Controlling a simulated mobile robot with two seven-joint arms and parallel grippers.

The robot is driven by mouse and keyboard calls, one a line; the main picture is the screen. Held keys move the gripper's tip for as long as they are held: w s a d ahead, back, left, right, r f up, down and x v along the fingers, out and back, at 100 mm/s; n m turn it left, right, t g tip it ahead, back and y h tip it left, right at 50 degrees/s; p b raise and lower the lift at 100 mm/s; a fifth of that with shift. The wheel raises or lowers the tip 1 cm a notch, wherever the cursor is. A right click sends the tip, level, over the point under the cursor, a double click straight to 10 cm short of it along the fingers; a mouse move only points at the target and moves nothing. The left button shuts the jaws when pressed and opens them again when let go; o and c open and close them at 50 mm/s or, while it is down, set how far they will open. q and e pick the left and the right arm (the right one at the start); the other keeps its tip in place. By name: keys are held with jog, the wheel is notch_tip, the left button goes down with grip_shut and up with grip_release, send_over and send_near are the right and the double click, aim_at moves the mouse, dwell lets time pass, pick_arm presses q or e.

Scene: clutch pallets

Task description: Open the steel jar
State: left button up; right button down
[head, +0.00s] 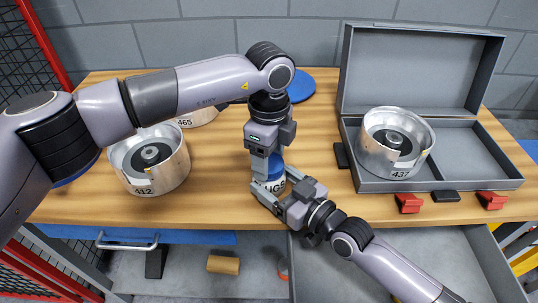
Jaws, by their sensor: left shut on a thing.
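The steel jar (274,187) stands upright near the table's front edge, in the middle of the head view. It is a small can with dark lettering on its side and a blue top, and much of it is hidden by my grippers. My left gripper (268,166) points straight down over the jar and is shut on its blue lid. My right gripper (275,188) comes in from the lower right, with its fingers on either side of the jar's body. I cannot tell whether those fingers press on it.
Metal drums marked 412 (150,163) and 465 (196,117) stand at left. A drum marked 437 (397,140) sits in an open grey case (455,183) at right. A blue disc (300,86) lies behind. Red clips (409,204) lie along the front edge.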

pick_arm(q)
jog(key=shift+n, duration=0.5)
jog(key=shift+r, duration=0.25)
jog(key=shift+r, duration=0.9)
jog(key=shift+r, duration=2)
pick_arm(e)
grip_release()
